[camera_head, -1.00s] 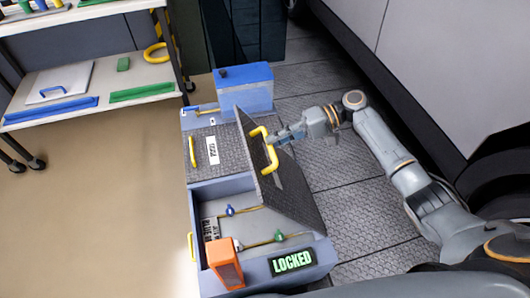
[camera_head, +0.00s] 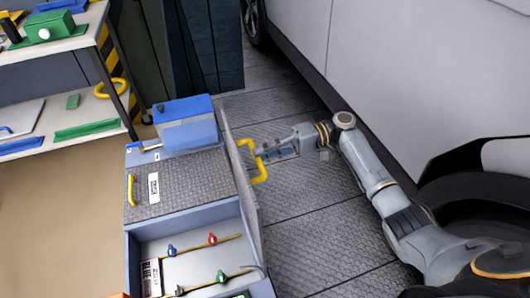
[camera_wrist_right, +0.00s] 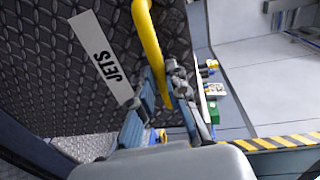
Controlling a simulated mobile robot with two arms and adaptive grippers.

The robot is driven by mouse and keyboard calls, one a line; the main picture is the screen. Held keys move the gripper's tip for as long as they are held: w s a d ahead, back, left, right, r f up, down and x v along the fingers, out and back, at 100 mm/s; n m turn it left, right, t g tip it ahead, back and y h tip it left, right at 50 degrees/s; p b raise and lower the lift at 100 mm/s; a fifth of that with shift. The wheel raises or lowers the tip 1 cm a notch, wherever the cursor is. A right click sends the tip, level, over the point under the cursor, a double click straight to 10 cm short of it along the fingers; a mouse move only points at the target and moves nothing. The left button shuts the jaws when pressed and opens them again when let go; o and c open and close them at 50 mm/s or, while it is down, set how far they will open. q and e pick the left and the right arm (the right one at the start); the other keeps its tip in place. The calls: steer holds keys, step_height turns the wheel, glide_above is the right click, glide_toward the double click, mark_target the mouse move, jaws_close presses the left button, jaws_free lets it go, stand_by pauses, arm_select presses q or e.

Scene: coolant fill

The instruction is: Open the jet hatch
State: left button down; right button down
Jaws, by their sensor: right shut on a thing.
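The jet hatch (camera_head: 245,202) is a dark tread-plate lid standing raised at the right side of the grey-blue box, seen nearly edge-on. Its white JETS label (camera_wrist_right: 101,60) shows in the right wrist view. My right gripper (camera_head: 262,152) is shut on the hatch's yellow handle (camera_head: 261,172), on the outer side of the lid. In the right wrist view, the fingers (camera_wrist_right: 170,88) close around the yellow handle bar (camera_wrist_right: 148,38). Under the raised hatch, the open compartment (camera_head: 200,215) shows pipes with red, blue and green valves. My left gripper is not in view.
A second tread-plate lid (camera_head: 190,178) with a yellow handle (camera_head: 131,190) lies shut beside the opening. A blue tank (camera_head: 187,124) stands behind it. A white vehicle (camera_head: 420,80) stands on the right. A shelf (camera_head: 100,124) stands at the left. Plated floor right of the hatch is clear.

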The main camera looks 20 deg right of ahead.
steer(key=shift+s+f, duration=0.2)
steer(key=shift+f, duration=0.45)
steer(key=c, duration=1.3)
jaws_free()
steer(key=shift+c, duration=0.2)
steer(key=shift+w, duration=0.15)
steer(key=shift+r, duration=0.2)
steer(key=d+r, duration=0.1)
steer(key=d, duration=1.1)
steer(key=shift+r, duration=0.2)
